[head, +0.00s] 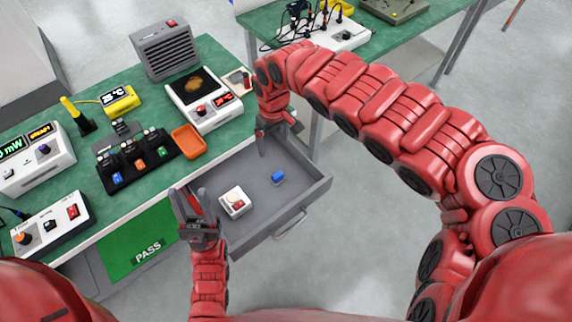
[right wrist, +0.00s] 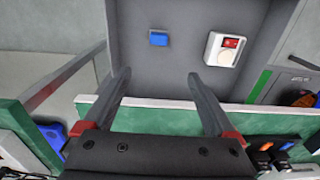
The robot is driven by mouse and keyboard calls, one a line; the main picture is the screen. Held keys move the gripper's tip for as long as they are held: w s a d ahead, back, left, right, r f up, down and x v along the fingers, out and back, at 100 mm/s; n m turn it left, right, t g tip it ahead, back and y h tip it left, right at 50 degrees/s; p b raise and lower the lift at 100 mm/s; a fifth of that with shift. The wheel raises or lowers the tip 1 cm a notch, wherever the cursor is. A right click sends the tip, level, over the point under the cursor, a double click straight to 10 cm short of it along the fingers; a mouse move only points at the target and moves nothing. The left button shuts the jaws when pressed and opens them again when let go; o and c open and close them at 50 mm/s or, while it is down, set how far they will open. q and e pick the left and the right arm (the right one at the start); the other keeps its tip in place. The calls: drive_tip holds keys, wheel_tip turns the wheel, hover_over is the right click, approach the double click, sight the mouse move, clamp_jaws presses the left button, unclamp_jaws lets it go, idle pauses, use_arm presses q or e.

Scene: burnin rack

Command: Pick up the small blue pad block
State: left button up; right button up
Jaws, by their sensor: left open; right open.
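The small blue pad block (head: 278,177) lies on the floor of the open grey drawer (head: 310,187), right of a white device. It also shows in the right wrist view (right wrist: 158,39), beyond and between the fingertips. My right gripper (head: 268,140) is open and empty at the drawer's back edge, above and apart from the block; its fingers (right wrist: 160,77) also show in the right wrist view. My left gripper (head: 185,197) is open at the drawer's left side, near the white device and apart from the block.
A white device with a red switch (head: 234,202) sits in the drawer. The green bench (head: 85,185) holds an orange tray (head: 188,141), a hot plate (head: 204,98) and a black rack (head: 137,162). A green PASS panel (head: 140,243) is left of the drawer. Its right half is mostly clear.

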wheel_tip(320, 180, down, 3)
drive_tip(key=s+b, duration=0.1)
drive_tip(key=b, duration=0.1)
hover_over(278, 174)
wheel_tip(278, 174, down, 8)
drive_tip(key=shift+a+f+p, duration=0.1)
drive_tip(key=shift+f+p, duration=0.15)
drive_tip(key=shift+p, duration=0.1)
wheel_tip(278, 174, down, 5)
drive_tip(key=shift+s+f, duration=0.1)
drive_tip(key=shift+f, duration=0.3)
drive_tip(key=c, duration=1.4)
